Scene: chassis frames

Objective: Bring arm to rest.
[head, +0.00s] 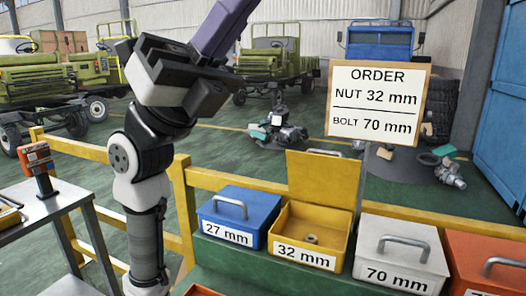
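My arm stands upright left of centre, with white and black links. My gripper (182,82) appears as a dark blocky end at the top of it, in the air above the yellow railing.
The yellow 32 mm box (283,246) is open with a nut (311,239) inside. The blue 27 mm box (240,204), white 70 mm box (400,232) and orange box (485,247) are closed. An order sign (378,101) stands behind. A metal cart (35,215) is at left.

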